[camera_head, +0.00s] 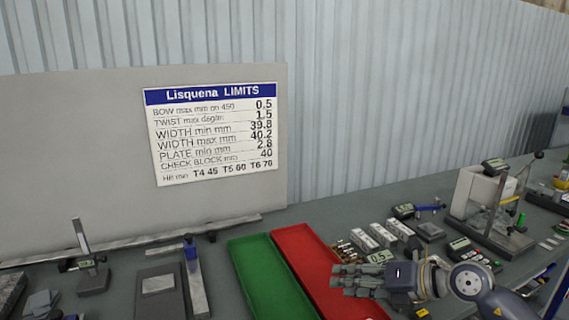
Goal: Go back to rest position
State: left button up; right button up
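My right gripper (336,281) reaches in from the lower right, its fingers pointing left over the right part of the red tray (300,243). The fingers lie close together, and I cannot tell whether they are open or shut. Nothing clearly shows between them. They hide part of the tray and the table behind. My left gripper is not in view.
A green tray (262,262) lies left of the red one. Gauge blocks (382,235), a small display (379,257) and brass pieces (347,250) sit close behind my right gripper. A gauge stand (490,205) stands right. A limits sign (213,134) hangs behind.

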jog(key=s+a+r+m+t+y, duration=0.3)
jog(key=a+r+m+t+y, duration=0.25)
jog(key=r, duration=0.25)
jog(key=d+m+t+h, duration=0.5)
jog(key=m+t+h, duration=0.25)
jog(key=m, duration=0.45)
jog(key=s+d+f+m+g+h, duration=0.2)
jog(key=d+f+m+h, duration=0.3)
jog(key=f+m, duration=0.15)
jog(key=s+d+f+m+g+h, duration=0.2)
jog(key=s+d+f+m+h, duration=0.1)
jog(key=d+f+m+h, duration=0.4)
jog(key=s+a+f+m+g+y, duration=0.2)
jog(key=s+f+g, duration=0.4)
jog(key=s+f, duration=0.45)
jog(key=s+a+f+m+g+y, duration=0.1)
jog(key=s+a+f+g+y, duration=0.15)
jog(key=s+f+g, duration=0.8)
jog(key=s+f+t, duration=0.1)
jog(key=s+f, duration=0.2)
jog(key=f, duration=1)
jog(key=s+f+t, duration=0.2)
jog(key=s+f, duration=0.2)
jog(key=f, duration=0.9)
jog(key=s+d+f+g+h, duration=0.1)
jog(key=s+d+f, duration=0.1)
jog(key=s+f, duration=1.1)
jog(key=shift+s+d+f+g, duration=0.2)
jog(key=shift+s+f+g, duration=0.2)
jog(key=shift+s, duration=0.8)
